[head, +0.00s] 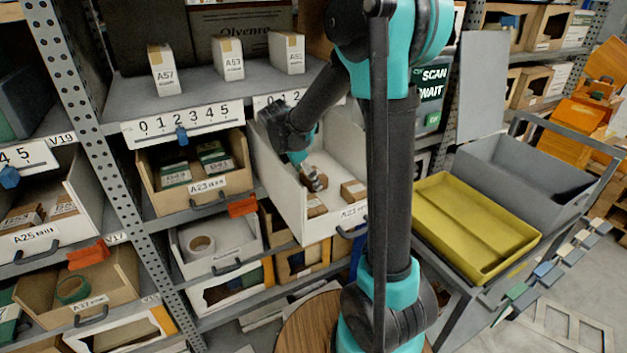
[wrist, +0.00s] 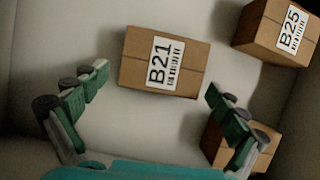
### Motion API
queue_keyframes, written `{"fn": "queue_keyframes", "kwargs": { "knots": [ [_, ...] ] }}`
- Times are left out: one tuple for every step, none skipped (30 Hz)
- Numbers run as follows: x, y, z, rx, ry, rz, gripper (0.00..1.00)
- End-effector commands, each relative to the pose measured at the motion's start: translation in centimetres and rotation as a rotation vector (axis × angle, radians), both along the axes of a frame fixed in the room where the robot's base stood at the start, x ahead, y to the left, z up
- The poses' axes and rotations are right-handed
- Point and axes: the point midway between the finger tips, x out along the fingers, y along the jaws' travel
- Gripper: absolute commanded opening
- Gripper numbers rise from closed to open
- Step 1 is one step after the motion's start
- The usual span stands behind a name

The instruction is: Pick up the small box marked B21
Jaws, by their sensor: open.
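The small brown box marked B21 (wrist: 138,58) lies label-up on the pale floor of the open drawer (head: 285,185), seen in the wrist view. My gripper (wrist: 156,84) is open and empty, with one green finger at the box's lower left and the other at its lower right. Neither finger clearly touches it. In the head view my gripper (head: 313,178) reaches down into the drawer, and I cannot tell there which box is B21.
In the wrist view, a box marked B25 (wrist: 265,32) sits at the upper right, and another brown box (wrist: 263,157) lies partly behind the right finger. Drawer walls surround the boxes. A yellow tray (head: 470,225) stands on a cart at the right.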

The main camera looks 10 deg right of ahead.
Motion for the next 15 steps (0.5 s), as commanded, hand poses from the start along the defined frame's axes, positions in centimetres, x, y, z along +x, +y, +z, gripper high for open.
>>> {"fn": "queue_keyframes", "kwargs": {
  "knots": [
    [0.0, 0.01, 0.02, 0.0, 0.0, 0.0, 0.97],
    [-0.01, 0.02, 0.01, 0.0, 0.0, 0.0, 0.97],
    [-0.01, 0.02, 0.02, 0.0, 0.0, 0.0, 0.92],
    [-0.01, 0.02, 0.02, 0.0, 0.0, 0.0, 0.89],
    [-0.01, 0.02, 0.02, 0.0, 0.0, 0.0, 0.85],
    [-0.01, 0.02, 0.03, 0.0, 0.0, 0.0, 0.8],
    [-0.01, 0.02, 0.03, 0.0, 0.0, 0.0, 0.76],
    [-0.01, 0.02, 0.03, 0.0, 0.0, 0.0, 0.73],
    [-0.01, 0.03, 0.04, 0.0, 0.0, 0.0, 0.68],
    [-0.01, 0.03, 0.04, 0.0, 0.0, 0.0, 0.64],
    [-0.01, 0.03, 0.04, 0.0, 0.0, 0.0, 0.6],
    [-0.01, 0.03, 0.04, 0.0, 0.0, 0.0, 0.55],
    [-0.01, 0.03, 0.04, 0.0, 0.0, 0.0, 0.52],
    [-0.01, 0.03, 0.04, 0.0, 0.0, 0.0, 0.48],
    [-0.01, 0.03, 0.04, 0.0, 0.0, 0.0, 0.43]
  ]
}}
